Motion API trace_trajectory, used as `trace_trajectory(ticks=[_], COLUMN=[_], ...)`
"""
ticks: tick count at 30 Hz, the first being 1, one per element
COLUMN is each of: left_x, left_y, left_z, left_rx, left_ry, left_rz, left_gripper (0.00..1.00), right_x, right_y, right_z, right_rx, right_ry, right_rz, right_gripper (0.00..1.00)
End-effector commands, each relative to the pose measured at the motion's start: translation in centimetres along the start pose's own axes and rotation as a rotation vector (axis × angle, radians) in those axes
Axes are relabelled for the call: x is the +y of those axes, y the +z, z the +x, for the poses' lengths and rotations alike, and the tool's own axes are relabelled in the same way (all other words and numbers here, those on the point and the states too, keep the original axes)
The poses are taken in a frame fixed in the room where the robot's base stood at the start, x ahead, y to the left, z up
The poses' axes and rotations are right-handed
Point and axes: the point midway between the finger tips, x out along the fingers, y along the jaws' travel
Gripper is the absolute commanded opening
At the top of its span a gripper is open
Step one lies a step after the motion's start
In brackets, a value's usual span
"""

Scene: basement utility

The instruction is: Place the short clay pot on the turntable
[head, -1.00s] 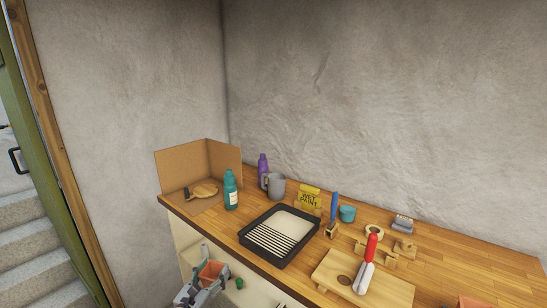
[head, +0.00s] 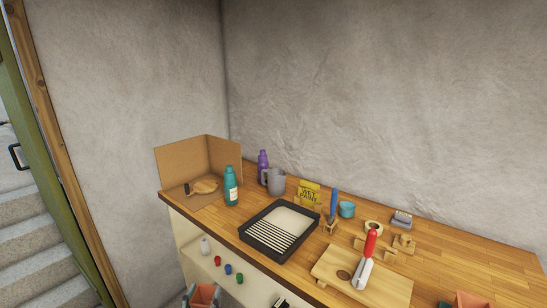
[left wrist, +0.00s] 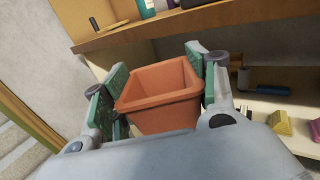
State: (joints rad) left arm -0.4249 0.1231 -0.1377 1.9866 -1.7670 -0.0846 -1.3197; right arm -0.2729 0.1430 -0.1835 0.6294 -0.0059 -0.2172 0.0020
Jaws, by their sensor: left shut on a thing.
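A terracotta clay pot (head: 204,295) with a square rim shows at the bottom edge of the head view, below the bench top. My left gripper (head: 202,299) is shut on it. In the left wrist view the pot (left wrist: 160,97) sits between the green finger pads, its opening up and slightly tilted. The turntable appears to be the round wooden disc (head: 206,186) at the bench's left end, inside a folded cardboard screen (head: 184,165). Another terracotta object (head: 468,300) shows at the lower right, mostly cut off. My right gripper is not in view.
A teal bottle (head: 231,188) stands just right of the disc, with a grey mug (head: 276,182) and purple bottle (head: 262,166) behind. A black paint tray (head: 258,244) lies nearer the bench middle.

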Motion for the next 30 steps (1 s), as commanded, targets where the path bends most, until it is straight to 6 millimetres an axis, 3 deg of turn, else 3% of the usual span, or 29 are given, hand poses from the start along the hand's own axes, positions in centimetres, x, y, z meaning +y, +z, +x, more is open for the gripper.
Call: trace_trajectory(ticks=[12, 30], left_x=[0.7, 0.8], left_y=[-1.5, -1.7], left_z=[-3.3, -3.6], left_rx=[-0.001, -0.002], left_ry=[0.083, 0.093], left_rz=[0.0, -0.001], left_gripper=[0.3, 0.3], right_x=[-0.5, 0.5], right_y=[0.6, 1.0], right_z=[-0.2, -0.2], right_rx=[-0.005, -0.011], right_ry=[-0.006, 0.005], right_rz=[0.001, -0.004], right_gripper=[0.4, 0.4])
